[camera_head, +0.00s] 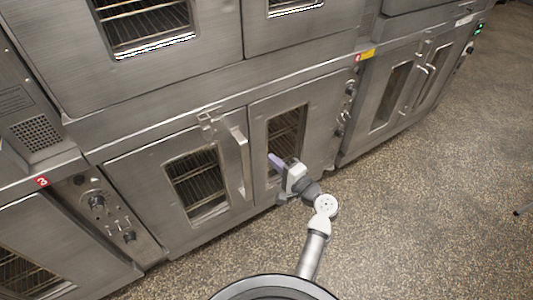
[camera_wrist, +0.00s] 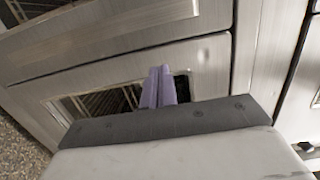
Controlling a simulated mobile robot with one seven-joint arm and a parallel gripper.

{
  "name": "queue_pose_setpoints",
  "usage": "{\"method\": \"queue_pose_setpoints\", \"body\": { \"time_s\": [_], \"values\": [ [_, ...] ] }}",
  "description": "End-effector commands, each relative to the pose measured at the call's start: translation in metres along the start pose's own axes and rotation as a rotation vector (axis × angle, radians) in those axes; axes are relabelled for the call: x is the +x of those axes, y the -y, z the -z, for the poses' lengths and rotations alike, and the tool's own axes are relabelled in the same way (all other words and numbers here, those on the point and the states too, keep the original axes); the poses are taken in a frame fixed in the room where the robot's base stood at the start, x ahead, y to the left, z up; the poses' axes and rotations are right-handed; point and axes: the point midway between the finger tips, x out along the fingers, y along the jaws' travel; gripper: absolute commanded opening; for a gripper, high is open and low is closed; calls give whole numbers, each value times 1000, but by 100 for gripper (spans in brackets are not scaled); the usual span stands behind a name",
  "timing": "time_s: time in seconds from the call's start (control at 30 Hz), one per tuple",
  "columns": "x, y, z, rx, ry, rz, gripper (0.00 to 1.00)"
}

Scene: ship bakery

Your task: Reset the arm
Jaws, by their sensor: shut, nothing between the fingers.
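My gripper (camera_head: 273,159) is in front of the right door of the lower middle oven (camera_head: 262,110), near that door's window. In the wrist view my gripper (camera_wrist: 160,70) shows two purple fingers side by side, shut with nothing between them. My arm reaches up from the bottom of the head view and is bent at the elbow. Whether the fingertips touch the oven door cannot be told.
A long vertical handle (camera_head: 240,162) stands out from the left door (camera_head: 170,185), left of my gripper. Another oven (camera_head: 395,95) is at the right, with a control panel (camera_head: 345,108) between. Open speckled floor (camera_head: 440,200) lies to the right.

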Motion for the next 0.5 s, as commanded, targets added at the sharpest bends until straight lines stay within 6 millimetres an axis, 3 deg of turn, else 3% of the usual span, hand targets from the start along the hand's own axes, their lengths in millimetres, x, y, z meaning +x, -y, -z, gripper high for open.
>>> {"method": "queue_pose_setpoints", "body": {
  "time_s": [0.2,0.5],
  "values": [
    [-35,-2,-4,1,-3,0,0],
    [-46,0,-6,1,-1,0,0]
  ]
}}
